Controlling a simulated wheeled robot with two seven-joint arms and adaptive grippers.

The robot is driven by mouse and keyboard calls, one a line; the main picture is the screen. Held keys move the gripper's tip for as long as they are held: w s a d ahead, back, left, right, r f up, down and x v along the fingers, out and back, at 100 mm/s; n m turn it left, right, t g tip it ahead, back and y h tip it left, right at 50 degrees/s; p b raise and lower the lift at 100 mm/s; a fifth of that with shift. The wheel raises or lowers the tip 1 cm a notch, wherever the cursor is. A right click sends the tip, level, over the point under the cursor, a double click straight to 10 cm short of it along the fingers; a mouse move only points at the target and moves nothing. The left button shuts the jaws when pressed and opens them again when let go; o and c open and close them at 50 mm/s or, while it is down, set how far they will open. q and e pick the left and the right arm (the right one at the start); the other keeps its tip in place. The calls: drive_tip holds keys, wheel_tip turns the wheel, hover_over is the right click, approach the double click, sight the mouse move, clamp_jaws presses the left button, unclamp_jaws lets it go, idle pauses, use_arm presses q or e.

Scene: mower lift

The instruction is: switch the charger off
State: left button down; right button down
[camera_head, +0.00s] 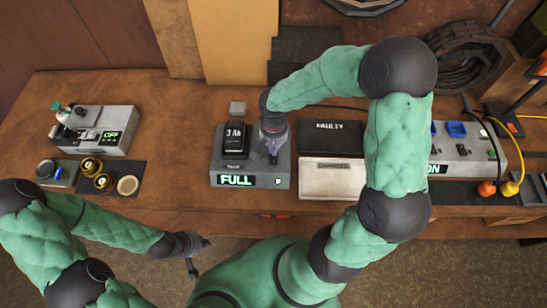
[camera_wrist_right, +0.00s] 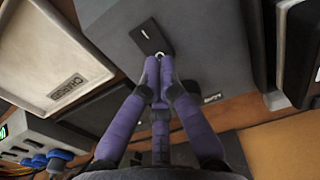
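The charger (camera_head: 222,179) is a grey box on the bench with a lit "FULL" display (camera_head: 237,181) on its front. A black battery marked "3 Ah" (camera_head: 235,137) sits in its left part. My right gripper (camera_head: 272,152) points down at the charger's right part and hides that area in the head view. In the right wrist view, its purple fingertips (camera_wrist_right: 158,78) are together, right by a small metal switch tip (camera_wrist_right: 160,55) on a black plate (camera_wrist_right: 148,37). Contact is unclear. My left gripper (camera_head: 198,256) is open and empty in front of the bench.
A grey device showing "OFF" (camera_head: 112,137) stands at the left, with round parts on a dark mat (camera_head: 124,170) before it. A light tray (camera_head: 330,178) lies right of the charger. A device showing "ON" (camera_head: 470,148), with cables, stands further right. Bare wood lies left of the charger.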

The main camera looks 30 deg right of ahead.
drive_tip(key=shift+f+b, duration=0.7)
drive_tip(key=shift+f, duration=0.05)
idle(0.4)
drive_tip(key=shift+r, duration=0.15)
drive_tip(key=shift+r+p, duration=2.45)
drive_tip(key=shift+r, duration=0.95)
